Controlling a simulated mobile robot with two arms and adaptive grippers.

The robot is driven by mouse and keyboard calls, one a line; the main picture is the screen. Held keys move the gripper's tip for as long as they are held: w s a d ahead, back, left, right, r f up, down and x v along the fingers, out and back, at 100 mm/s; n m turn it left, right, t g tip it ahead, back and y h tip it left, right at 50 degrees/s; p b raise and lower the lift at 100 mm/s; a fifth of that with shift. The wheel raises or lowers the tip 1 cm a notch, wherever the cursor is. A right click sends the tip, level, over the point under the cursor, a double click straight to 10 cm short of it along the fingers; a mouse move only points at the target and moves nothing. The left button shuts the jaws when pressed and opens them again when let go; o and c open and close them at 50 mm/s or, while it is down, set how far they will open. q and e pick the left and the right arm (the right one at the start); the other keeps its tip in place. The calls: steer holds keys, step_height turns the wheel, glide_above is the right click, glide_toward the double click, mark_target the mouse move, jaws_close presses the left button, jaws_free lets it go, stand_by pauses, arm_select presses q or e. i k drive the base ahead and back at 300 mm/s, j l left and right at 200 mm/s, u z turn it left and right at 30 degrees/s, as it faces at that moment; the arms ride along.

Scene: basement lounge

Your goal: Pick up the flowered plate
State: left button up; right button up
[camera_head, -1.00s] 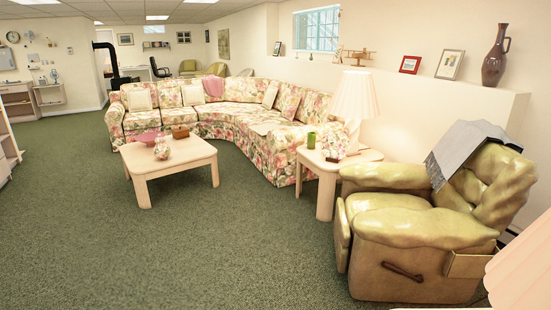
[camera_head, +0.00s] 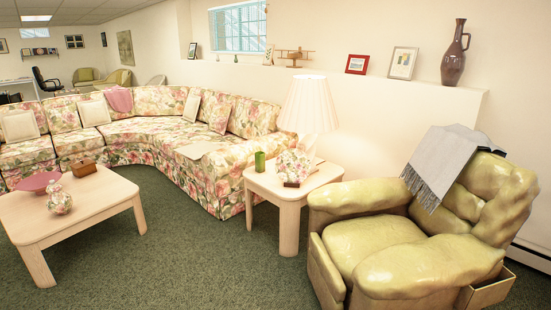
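A flowered item (camera_head: 293,164), which looks like a plate with pink blossoms and green leaves, stands upright on a small dark brown base on the pale wooden side table (camera_head: 321,177). It is near the table's front, beside a green cup (camera_head: 260,161) and in front of a lamp (camera_head: 309,108). It is small in view, so its exact shape is hard to tell. Neither of my grippers is in view.
A green recliner (camera_head: 385,250) with a grey blanket stands to the right of the side table. A floral sofa (camera_head: 150,133) is behind and left. A coffee table (camera_head: 100,205) holds a pink bowl (camera_head: 39,182), a flowered jar (camera_head: 59,200) and a brown box (camera_head: 84,168). Green carpet (camera_head: 180,255) is clear.

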mark_target(292, 164)
steer(key=i+j+z, duration=0.5)
steer(key=i+j, duration=0.3)
steer(key=i, duration=0.45)
steer(key=i+j+z, duration=0.45)
steer(key=i+j, duration=0.65)
steer(key=j, duration=0.2)
